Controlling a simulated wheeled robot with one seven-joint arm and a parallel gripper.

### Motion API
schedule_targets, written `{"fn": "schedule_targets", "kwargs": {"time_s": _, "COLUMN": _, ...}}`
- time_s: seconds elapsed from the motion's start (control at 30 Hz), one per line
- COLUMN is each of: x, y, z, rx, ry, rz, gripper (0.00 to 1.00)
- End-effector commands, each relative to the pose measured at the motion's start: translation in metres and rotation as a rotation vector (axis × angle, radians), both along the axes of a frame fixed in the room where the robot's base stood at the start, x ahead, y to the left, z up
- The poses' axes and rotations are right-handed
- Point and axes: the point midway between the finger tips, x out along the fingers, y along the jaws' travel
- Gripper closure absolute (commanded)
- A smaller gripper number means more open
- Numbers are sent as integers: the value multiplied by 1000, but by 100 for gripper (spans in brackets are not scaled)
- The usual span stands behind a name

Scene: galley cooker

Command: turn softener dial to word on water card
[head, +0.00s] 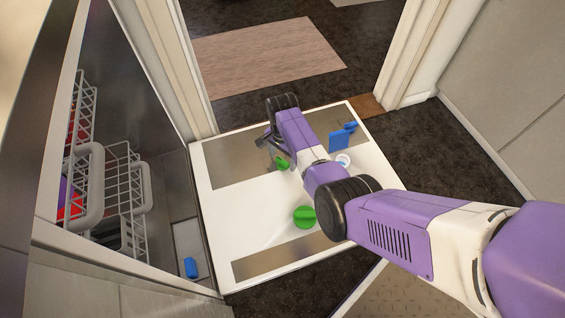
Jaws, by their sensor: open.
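An open dishwasher door (222,210) lies flat with its white inner face up. Two green knob-like parts sit on it: a round one with a raised grip (305,216) near the middle, and a smaller one (283,163) partly behind my arm. I cannot tell which, if either, is the softener dial, and no lettering is readable. My gripper (266,139) is open and empty over the far part of the door, left of my wrist, close to the smaller green part. Its fingers are small and partly hidden. No water card is recognisable.
A raised blue flap (342,136) and a small round white-and-blue fitting (343,161) are right of my forearm. Wire racks (122,190) with red and purple items fill the tub at left. A blue piece (190,267) lies low there. A pinkish mat (265,58) lies beyond the doorway.

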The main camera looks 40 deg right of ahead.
Motion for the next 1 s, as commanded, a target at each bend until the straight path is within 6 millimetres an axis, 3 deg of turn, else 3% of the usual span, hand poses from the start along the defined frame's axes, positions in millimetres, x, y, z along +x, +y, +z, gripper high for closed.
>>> {"fn": "schedule_targets", "kwargs": {"time_s": 0.1, "x": 0, "y": 0, "z": -10, "rx": 0, "ry": 0, "rz": 0, "gripper": 25}}
{"fn": "schedule_targets", "kwargs": {"time_s": 0.43, "x": 0, "y": 0, "z": -11, "rx": -1, "ry": 0, "rz": 1, "gripper": 25}}
{"fn": "schedule_targets", "kwargs": {"time_s": 0.73, "x": 0, "y": 0, "z": -11, "rx": 0, "ry": 0, "rz": 1, "gripper": 84}}
{"fn": "schedule_targets", "kwargs": {"time_s": 0.77, "x": 0, "y": 0, "z": -12, "rx": 0, "ry": 0, "rz": 1, "gripper": 88}}
{"fn": "schedule_targets", "kwargs": {"time_s": 1.0, "x": 0, "y": 0, "z": -11, "rx": 0, "ry": 0, "rz": 25, "gripper": 88}}
